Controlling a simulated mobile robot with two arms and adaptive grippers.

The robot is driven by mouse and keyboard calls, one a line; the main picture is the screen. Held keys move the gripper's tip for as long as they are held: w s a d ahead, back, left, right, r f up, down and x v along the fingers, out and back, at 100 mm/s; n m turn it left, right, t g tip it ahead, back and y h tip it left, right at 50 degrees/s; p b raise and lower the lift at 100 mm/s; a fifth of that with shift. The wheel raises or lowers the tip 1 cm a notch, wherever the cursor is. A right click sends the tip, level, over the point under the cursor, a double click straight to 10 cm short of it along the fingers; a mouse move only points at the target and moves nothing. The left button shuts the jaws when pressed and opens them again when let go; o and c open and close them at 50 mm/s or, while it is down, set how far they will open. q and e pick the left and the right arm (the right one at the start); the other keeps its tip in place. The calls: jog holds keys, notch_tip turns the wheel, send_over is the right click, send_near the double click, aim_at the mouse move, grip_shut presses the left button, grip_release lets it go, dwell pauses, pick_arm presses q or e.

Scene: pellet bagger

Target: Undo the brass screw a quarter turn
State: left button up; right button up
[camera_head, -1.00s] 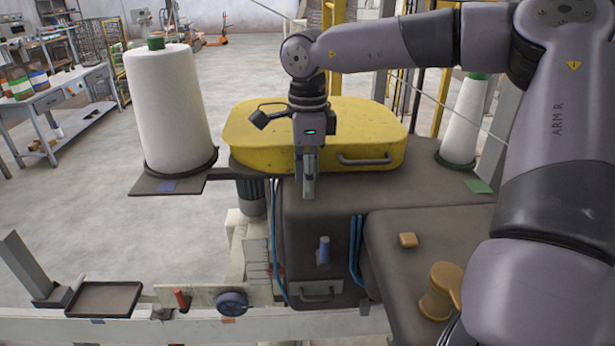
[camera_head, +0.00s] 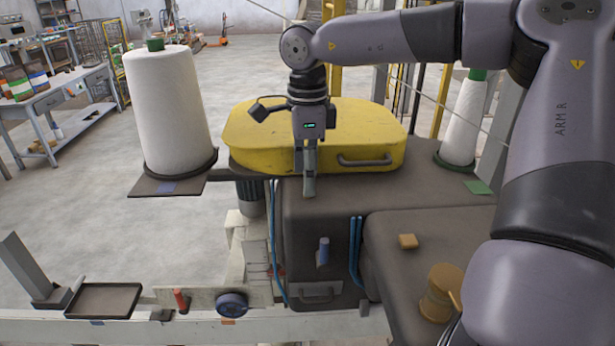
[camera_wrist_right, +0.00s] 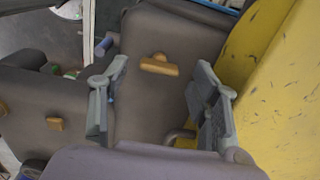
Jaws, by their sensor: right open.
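The brass screw (camera_wrist_right: 159,65), with a T-shaped head, stands on the dark top of the machine box in the right wrist view. My right gripper (camera_wrist_right: 162,72) is open and empty, its two fingers spread either side of the screw in that picture. I cannot tell how far the fingertips are above it. In the head view my right gripper (camera_head: 309,190) points down over the left part of the box top (camera_head: 370,190), in front of the yellow lid. The screw is not visible there, apparently hidden by the gripper. My left gripper is out of view.
The yellow lid (camera_head: 260,150) with a dark handle lies close behind the gripper. A tan block (camera_head: 408,241) and a tan spool-shaped part (camera_head: 438,292) sit on the lower right surface. A blue lever (camera_head: 323,250) is on the box front. A white cone (camera_head: 170,110) stands left.

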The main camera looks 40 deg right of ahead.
notch_tip(320, 180, up, 11)
jog(key=shift+f, duration=0.15)
jog(key=shift+f, duration=0.1)
dwell(0.6)
